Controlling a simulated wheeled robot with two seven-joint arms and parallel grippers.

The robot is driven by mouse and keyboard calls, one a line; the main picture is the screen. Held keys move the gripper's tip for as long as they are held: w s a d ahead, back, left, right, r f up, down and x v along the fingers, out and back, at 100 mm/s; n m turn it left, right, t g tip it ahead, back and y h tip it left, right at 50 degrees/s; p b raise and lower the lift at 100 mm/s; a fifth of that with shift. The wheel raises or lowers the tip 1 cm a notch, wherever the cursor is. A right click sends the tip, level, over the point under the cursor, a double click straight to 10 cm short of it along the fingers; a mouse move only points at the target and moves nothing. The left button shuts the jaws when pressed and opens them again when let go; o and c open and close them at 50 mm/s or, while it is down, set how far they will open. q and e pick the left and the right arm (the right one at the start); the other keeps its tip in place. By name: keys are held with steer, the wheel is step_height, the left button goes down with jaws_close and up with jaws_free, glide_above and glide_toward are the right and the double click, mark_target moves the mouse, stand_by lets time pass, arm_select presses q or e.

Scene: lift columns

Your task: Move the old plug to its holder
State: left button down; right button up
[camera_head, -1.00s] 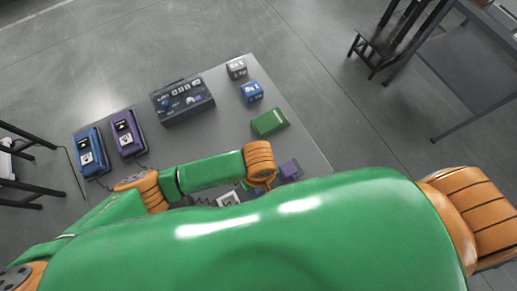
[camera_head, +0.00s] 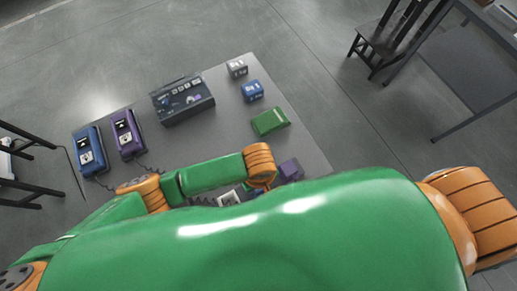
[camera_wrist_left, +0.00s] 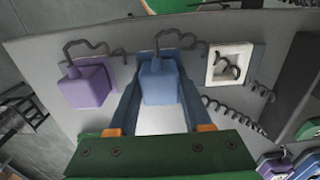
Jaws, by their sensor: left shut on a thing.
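A blue plug (camera_wrist_left: 160,82) with a dark squiggly cord sits between the two fingers of my left gripper (camera_wrist_left: 160,76), which is shut on it in the left wrist view. A purple plug block (camera_wrist_left: 86,88) with its own cord stands to the left, apart from the fingers; it also shows in the head view (camera_head: 290,169). A white square frame (camera_wrist_left: 230,65) with a dark cord across it lies to the right of the blue plug. Which of these is the holder I cannot tell. My green arm hides the left gripper in the head view. My right gripper is out of view.
The grey table (camera_head: 225,148) also bears a blue phone-like unit (camera_head: 90,151), a purple one (camera_head: 127,133), a dark box (camera_head: 182,100), a grey block (camera_head: 237,69), a blue block (camera_head: 252,91) and a green block (camera_head: 270,121). Coiled cords lie near the frame.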

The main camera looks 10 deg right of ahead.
arm_select(q)
steer(key=shift+c, duration=1.3)
jaws_free()
steer(key=shift+s+a, duration=0.1)
steer(key=shift+a, duration=0.25)
steer(key=shift+d, duration=0.15)
steer(key=shift+c, duration=0.5)
